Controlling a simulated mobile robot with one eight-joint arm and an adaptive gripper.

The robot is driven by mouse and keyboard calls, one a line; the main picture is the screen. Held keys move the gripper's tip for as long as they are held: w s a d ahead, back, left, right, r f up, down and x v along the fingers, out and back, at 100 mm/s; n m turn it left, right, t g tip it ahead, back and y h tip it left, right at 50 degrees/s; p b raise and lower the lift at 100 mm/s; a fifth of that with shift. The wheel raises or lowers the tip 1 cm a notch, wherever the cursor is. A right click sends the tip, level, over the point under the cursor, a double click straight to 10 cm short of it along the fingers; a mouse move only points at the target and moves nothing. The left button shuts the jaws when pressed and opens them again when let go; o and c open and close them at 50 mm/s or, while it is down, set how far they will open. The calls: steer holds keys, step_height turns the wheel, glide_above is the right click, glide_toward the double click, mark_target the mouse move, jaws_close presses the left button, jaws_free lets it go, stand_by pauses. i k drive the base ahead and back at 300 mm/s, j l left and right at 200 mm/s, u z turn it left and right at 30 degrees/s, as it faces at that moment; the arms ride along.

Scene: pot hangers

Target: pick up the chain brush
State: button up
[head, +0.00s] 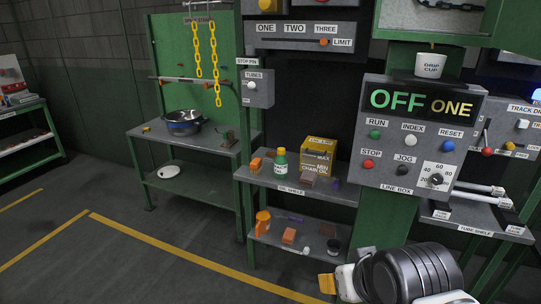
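I cannot make out for certain which thing is the chain brush. Small items lie on the middle shelf (262,184): an orange block (256,164), a brown block (308,178) and a small purple item (336,183). A small red-and-green item (227,139) sits on the left bench's right end, too small to identify. My arm's dark rounded end shows at the bottom right, with white parts and a yellow-orange piece beside it. It is in front of the shelves and apart from them. No fingertips can be made out.
The lower shelf (268,238) holds several small items. Yellow chains (214,65) hang above a bowl (183,122) on the bench. A control box (411,150) juts out right. The floor at left is clear.

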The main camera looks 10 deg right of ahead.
mark_target(256, 166)
steer(key=i+j+z, duration=0.1)
steer(key=i+j, duration=0.4)
steer(key=i+j+z, duration=0.15)
steer(key=i+j, duration=0.45)
steer(key=i+j+z, duration=0.1)
steer(key=i+j, duration=0.4)
steer(key=i+j+z, duration=0.1)
steer(key=i+j, duration=0.4)
steer(key=j, duration=0.25)
